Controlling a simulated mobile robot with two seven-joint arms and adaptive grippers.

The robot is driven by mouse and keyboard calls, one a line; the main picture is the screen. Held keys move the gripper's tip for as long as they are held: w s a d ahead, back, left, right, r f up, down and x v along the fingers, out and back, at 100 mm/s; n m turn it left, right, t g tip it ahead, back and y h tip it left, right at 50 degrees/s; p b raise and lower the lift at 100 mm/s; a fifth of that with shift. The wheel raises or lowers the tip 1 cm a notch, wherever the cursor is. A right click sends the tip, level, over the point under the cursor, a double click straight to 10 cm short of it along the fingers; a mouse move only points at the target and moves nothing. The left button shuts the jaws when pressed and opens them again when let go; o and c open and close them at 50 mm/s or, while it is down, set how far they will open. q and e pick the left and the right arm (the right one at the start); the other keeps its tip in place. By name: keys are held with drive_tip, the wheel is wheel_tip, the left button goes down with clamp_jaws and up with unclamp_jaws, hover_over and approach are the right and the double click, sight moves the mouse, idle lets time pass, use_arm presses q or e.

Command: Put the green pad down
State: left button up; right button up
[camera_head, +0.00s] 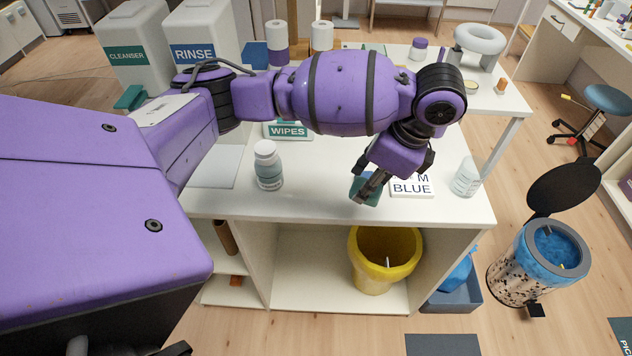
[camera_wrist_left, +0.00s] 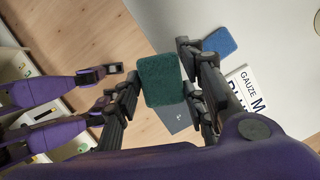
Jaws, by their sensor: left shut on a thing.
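The green pad (camera_wrist_left: 162,80) is held between the two dark fingers of my left gripper (camera_wrist_left: 160,92) in the wrist view. In the head view my left gripper (camera_head: 368,187) points down near the front edge of the white table (camera_head: 315,205). The green pad (camera_head: 357,190) is partly hidden behind its fingers there. The pad looks raised, and floor and table edge show behind it in the wrist view. A blue pad (camera_wrist_left: 219,41) lies apart from it on the white top.
A box marked M BLUE (camera_head: 412,188) lies right of the gripper, with a clear beaker (camera_head: 467,177) beyond. A white bottle (camera_head: 268,165) stands left, before the WIPES box (camera_head: 288,130). A yellow bin (camera_head: 384,262) is below. Table between bottle and gripper is clear.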

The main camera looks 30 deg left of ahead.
use_arm(q)
drive_tip(key=r+m, duration=0.1)
drive_tip(key=w+r+m+t, duration=0.1)
drive_tip(key=w+r+m, duration=0.1)
drive_tip(key=m, duration=0.1)
drive_tip(key=shift+w+a, duration=0.2)
drive_tip(key=shift+m+t, duration=0.3)
drive_tip(key=a+f, duration=0.2)
drive_tip(key=a, duration=0.2)
drive_tip(key=a+f, duration=0.3)
drive_tip(key=a, duration=0.1)
drive_tip(key=w+a+f, duration=0.1)
drive_tip(key=a+f, duration=0.2)
drive_tip(key=a, duration=0.1)
drive_tip(key=shift+a, duration=0.25)
drive_tip(key=shift+a+f, duration=0.85)
drive_tip(key=shift+f, duration=0.15)
wheel_tip(320, 180, down, 3)
drive_tip(key=shift+d+r+b, duration=0.1)
drive_tip(key=shift+b, duration=0.25)
use_arm(e)
drive_tip(key=shift+s+d+f, duration=0.35)
drive_tip(key=shift+d, duration=0.15)
